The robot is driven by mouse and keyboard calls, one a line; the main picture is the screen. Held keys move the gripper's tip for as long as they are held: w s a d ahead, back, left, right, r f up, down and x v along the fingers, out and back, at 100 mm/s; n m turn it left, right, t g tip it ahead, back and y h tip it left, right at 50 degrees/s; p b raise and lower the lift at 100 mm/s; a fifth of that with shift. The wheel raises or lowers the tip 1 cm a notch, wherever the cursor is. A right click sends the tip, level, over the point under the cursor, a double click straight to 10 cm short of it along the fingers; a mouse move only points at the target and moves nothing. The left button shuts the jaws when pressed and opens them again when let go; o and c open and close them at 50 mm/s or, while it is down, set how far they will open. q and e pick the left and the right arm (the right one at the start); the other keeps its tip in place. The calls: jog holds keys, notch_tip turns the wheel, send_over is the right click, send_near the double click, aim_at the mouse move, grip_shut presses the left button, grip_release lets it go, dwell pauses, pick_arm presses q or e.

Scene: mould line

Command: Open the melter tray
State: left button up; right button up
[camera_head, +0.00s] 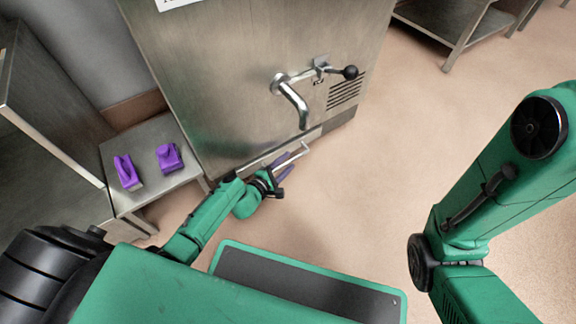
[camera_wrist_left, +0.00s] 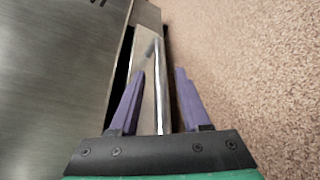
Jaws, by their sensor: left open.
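The melter (camera_head: 235,70) is a steel cabinet with a spout on its front. Its tray (camera_head: 258,165) is a low front panel near the floor, with a bar handle (camera_head: 292,156). The tray front (camera_wrist_left: 147,42) and its handle (camera_wrist_left: 158,85) also show in the left wrist view. My left gripper (camera_head: 285,168) is at the handle, and in the left wrist view its purple fingers (camera_wrist_left: 158,85) are open on either side of the bar. I cannot tell whether either finger touches it. The tray looks flush with the cabinet. The right gripper is out of view.
The spout (camera_head: 293,100) and a black-knobbed lever (camera_head: 348,72) stick out above the tray. A low steel table (camera_head: 150,140) with two purple objects (camera_head: 169,157) stands left of the melter. The floor (camera_head: 400,140) in front and to the right is clear.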

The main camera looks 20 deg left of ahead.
pick_arm(q)
jog(key=shift+w+d+f, duration=0.15)
jog(key=shift+w, duration=0.4)
grip_shut()
dwell(1.0)
